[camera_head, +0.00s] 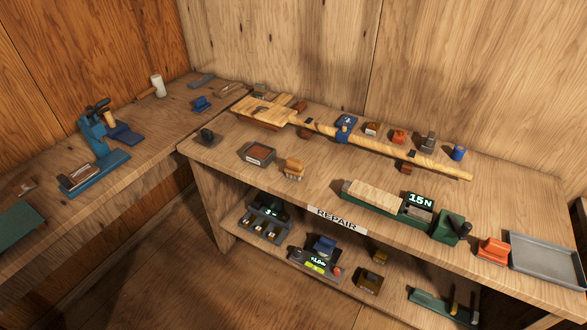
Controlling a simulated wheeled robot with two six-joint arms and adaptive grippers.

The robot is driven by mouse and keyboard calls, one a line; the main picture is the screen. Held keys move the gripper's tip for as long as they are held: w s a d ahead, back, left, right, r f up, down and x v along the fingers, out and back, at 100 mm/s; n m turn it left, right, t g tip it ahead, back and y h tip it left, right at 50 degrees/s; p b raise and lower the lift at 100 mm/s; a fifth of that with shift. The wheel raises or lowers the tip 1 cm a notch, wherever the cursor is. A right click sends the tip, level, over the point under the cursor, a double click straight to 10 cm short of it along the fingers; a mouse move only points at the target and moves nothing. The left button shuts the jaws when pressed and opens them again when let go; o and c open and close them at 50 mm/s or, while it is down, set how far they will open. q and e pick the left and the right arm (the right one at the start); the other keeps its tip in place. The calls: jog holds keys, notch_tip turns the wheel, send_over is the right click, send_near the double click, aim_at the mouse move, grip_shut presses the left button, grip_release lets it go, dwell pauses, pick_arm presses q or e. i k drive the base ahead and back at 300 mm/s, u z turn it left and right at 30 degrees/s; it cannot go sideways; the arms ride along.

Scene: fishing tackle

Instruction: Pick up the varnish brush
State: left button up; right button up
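A small tan, brush-like object (293,168) sits near the front edge of the repair bench, just right of a dark open-topped box (257,154). It may be the varnish brush, but it is too small to tell surely. A long paddle-like wooden piece (370,144) lies across the bench behind it, with a blue band around its shaft. Neither of my grippers shows in this view.
The bench (225,150) carries a green fixture reading 15N (420,199), an orange block (492,249) and a grey tray (550,262) at right. Small items line the back. A lower shelf (240,222) holds several devices. A blue press (95,150) stands on the left bench.

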aim_at(295, 170)
jog(key=z, duration=0.15)
jog(key=k, duration=0.3)
jog(key=u, duration=0.85)
jog(key=i, duration=1.05)
jog(key=u, duration=0.15)
